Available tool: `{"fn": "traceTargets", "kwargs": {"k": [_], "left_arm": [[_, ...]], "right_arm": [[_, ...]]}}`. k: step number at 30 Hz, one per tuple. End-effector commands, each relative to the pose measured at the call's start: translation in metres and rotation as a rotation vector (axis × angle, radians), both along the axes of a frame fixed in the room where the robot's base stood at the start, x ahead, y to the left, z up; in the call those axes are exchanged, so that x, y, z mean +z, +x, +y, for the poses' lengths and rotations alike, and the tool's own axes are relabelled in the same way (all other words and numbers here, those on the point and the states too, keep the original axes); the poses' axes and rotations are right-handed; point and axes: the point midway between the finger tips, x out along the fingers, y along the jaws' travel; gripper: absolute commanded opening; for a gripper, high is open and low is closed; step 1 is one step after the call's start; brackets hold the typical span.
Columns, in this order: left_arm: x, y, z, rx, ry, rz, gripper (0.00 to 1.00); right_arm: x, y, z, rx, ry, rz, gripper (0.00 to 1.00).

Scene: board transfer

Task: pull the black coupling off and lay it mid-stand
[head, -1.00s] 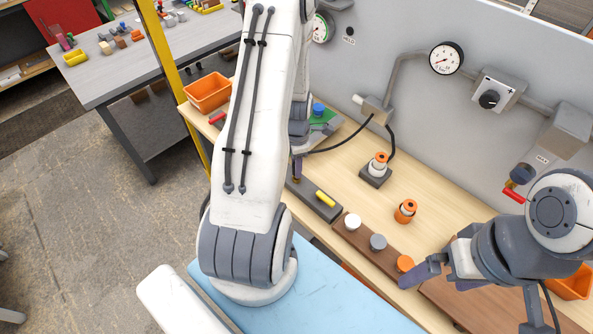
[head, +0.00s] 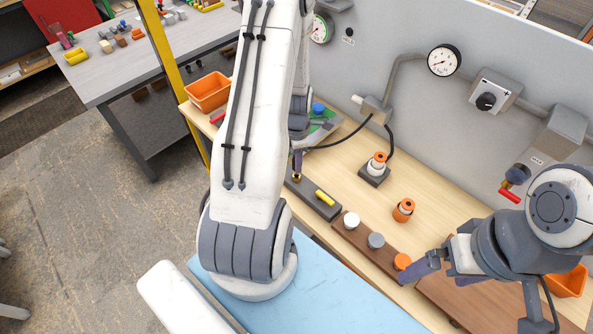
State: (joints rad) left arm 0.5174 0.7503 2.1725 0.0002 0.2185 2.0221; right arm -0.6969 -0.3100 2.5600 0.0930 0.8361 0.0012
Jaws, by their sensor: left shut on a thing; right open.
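My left gripper (head: 297,163) is mostly hidden behind my own white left arm link. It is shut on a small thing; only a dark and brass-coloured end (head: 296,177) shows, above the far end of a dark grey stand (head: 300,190). A yellow coupling (head: 325,198) lies at the near end of that stand. I cannot tell whether the held thing is the black coupling, or whether it touches the stand. A green board (head: 328,128) with a blue knob (head: 318,109) is partly hidden behind the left gripper. My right gripper (head: 437,270) is open and empty, near an orange cap.
A brown rack holds white (head: 351,220), grey (head: 376,241) and orange (head: 402,262) caps. An orange-white bottle (head: 377,164) stands on a dark block; an orange one (head: 403,210) stands nearer. An orange bin (head: 208,92) is at left. A black hose (head: 338,144) crosses the bench.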

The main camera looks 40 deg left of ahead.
Motion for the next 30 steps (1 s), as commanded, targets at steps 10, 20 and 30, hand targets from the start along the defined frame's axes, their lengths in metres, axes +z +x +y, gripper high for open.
{"fn": "traceTargets", "kwargs": {"k": [10,20,30], "left_arm": [[0.02,0.0,0.0,0.0,0.0,0.0,0.0],[0.045,0.0,0.0,0.0,-0.001,0.001,0.0],[0.045,0.0,0.0,-0.004,-0.001,0.001,0.0]], "right_arm": [[0.017,0.0,0.0,0.0,0.0,0.0,1.0],[0.037,0.0,0.0,0.0,0.0,0.0,1.0],[0.036,0.0,0.0,0.0,0.0,0.0,1.0]]}}
